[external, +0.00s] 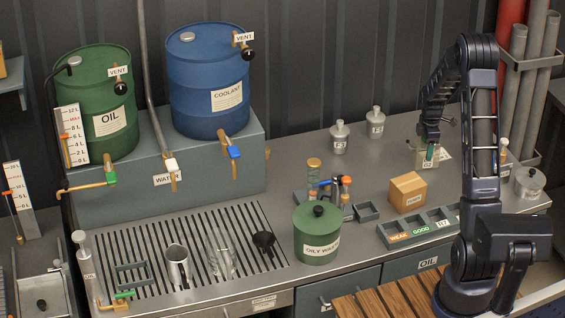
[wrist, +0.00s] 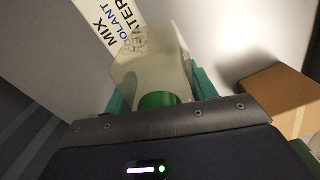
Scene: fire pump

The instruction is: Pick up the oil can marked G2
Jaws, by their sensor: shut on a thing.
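My gripper (external: 427,156) is at the back right of the bench, pointing down. Its teal fingers are shut on a small container (external: 428,164), whose tiny label looks like G2. In the wrist view this container (wrist: 155,70) is pale and translucent, with a green part (wrist: 157,100) near the gripper, and sits between the fingers. The gripper hides much of it. I cannot tell whether it touches the bench. Two pale cans (external: 340,137) with small labels stand upright to the left, by the back wall.
A cardboard box (external: 408,192) stands close in front of my gripper and shows at right in the wrist view (wrist: 285,98). A grey tray (external: 390,238) with WEAR and GOOD labels lies nearer the front. A white MIX card (wrist: 115,30) is behind the container. The green oily-waste bin (external: 317,232) stands left.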

